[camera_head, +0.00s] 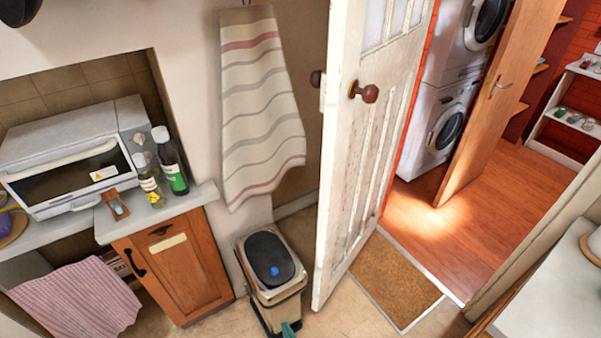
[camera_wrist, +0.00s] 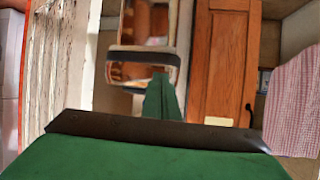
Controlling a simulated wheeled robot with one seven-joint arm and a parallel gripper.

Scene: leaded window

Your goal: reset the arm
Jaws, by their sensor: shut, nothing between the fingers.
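My gripper (camera_wrist: 161,80) shows in the wrist view as green fingers pressed together, with nothing between them. The green wrist body with a dark edge fills the bottom of that view. The fingers point toward the pedal bin (camera_wrist: 144,54), and I cannot tell the gap between them. In the head view, a small green tip, likely my gripper (camera_head: 289,328), shows at the bottom edge, in front of the bin (camera_head: 275,290). The rest of my arm is hidden.
A half-glazed white door (camera_head: 349,150) stands open right of the bin, beside a doormat (camera_head: 385,283). A wooden cabinet (camera_head: 178,268) stands left, under a counter with bottles (camera_head: 172,168) and a toaster oven (camera_head: 75,160). A striped towel (camera_head: 257,100) hangs above the bin.

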